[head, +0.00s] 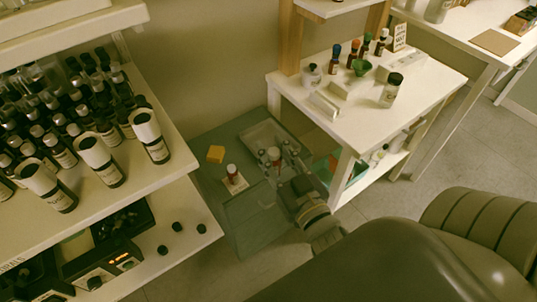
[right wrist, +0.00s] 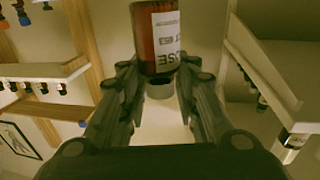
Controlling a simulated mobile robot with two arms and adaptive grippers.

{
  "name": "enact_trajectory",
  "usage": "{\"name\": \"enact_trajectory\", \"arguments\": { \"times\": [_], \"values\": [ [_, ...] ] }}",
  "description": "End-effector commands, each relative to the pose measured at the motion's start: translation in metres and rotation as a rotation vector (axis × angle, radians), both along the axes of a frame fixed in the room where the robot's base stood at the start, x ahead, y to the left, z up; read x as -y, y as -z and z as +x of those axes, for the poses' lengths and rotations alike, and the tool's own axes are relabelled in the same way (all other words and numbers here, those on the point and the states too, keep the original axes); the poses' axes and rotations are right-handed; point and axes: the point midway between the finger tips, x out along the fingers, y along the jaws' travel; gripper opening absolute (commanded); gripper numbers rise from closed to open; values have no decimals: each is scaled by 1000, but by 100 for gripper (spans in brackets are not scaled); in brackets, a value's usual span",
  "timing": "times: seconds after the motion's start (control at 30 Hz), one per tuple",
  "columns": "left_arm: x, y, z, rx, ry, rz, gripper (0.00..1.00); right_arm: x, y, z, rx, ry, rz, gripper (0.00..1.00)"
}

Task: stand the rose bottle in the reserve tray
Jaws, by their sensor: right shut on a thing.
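My right gripper (head: 276,163) is shut on the rose bottle (head: 274,155). In the right wrist view the rose bottle (right wrist: 158,38) is amber glass with a pale label, partly cut off, reading "OSE"; it sits between the fingers of the gripper (right wrist: 160,78). My left gripper is not in view.
Another red-capped bottle (head: 231,173) stands on a white card, left of my gripper. A shelf (head: 178,165) crowded with dark bottles is at left. A white table (head: 425,90) with small bottles stands close on the right.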

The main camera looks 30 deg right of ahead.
Motion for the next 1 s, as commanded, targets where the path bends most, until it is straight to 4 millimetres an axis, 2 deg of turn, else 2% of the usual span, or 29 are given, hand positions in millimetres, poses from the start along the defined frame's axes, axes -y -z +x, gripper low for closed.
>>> {"name": "enact_trajectory", "arguments": {
  "times": [0.03, 0.2, 0.43, 0.7, 0.83, 1.0],
  "values": [
    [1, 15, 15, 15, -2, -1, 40, 6, 26, 6, 6, 11, -2, 4],
    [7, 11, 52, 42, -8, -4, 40, 26, 65, 21, 7, 54, -3, 4],
    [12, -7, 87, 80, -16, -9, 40, 53, 116, 41, 7, 112, -1, 4],
    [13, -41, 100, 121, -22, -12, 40, 81, 164, 59, 7, 169, 9, 4],
    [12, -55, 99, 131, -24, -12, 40, 90, 175, 64, 7, 186, 15, 4],
    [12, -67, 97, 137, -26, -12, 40, 95, 180, 69, 7, 196, 18, 4]
  ]
}}
